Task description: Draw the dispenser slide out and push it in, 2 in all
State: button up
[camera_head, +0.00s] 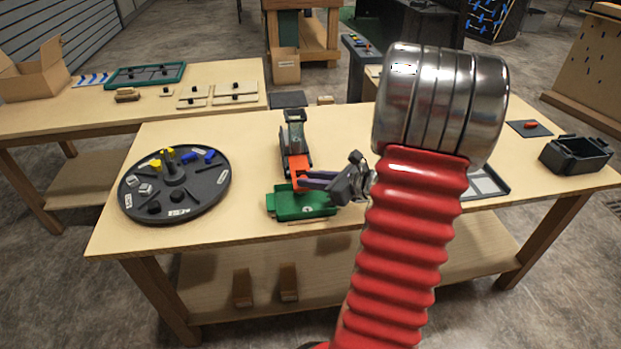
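The dispenser (294,135) stands upright near the middle of the front table, with a dark frame and a greyish, partly clear body. Its orange slide (297,164) sticks out at the front, toward the green tray (290,209). My gripper (305,180) comes in from the right, with its purplish fingers at the front end of the slide and above the tray. The fingers overlap the slide in this view; I cannot tell whether they grip it or only touch it. My red arm hides the table to the right of the gripper.
A round dark turntable (211,185) with small yellow, blue and grey parts lies to the left. A black bin (576,155) and a dark mat (541,132) with a red piece are at the far right. Bare tabletop separates turntable and tray.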

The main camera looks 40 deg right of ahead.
jog(key=shift+o, duration=0.7)
jog(key=shift+s+a, duration=0.1)
jog(key=shift+s, duration=0.05)
jog(key=shift+s, duration=0.1)
jog(key=v, duration=1.3)
jog(key=shift+s, duration=0.25)
jog(key=shift+r, duration=0.1)
jog(key=shift+c, duration=0.4)
